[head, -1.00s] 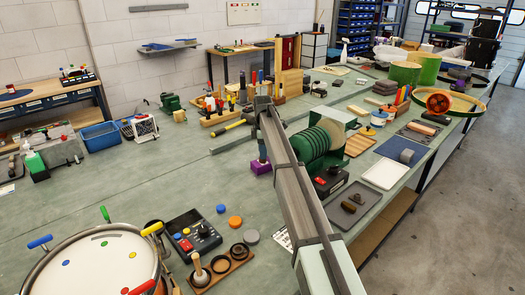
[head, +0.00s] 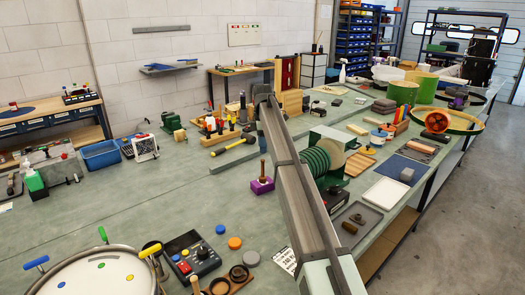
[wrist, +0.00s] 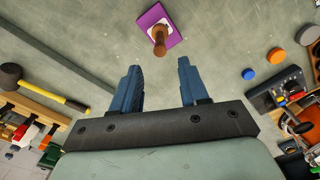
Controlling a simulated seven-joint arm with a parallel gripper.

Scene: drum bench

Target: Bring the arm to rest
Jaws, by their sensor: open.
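My arm reaches forward over the green bench (head: 120,205) in the head view. The gripper end is largely hidden behind the arm there. In the wrist view my gripper (wrist: 158,65) has its two blue fingers spread apart, with nothing between them. A purple block (head: 262,186) with a wooden peg upright in it stands on the bench. It also shows in the wrist view (wrist: 171,20), beyond the fingertips and apart from them.
A yellow-handled hammer (head: 235,144) lies left of the arm. A green ribbed spool (head: 323,163) stands close to its right. A drum (head: 95,273), a control box (head: 198,253) and coloured discs (head: 234,243) are at front left. The left middle bench is clear.

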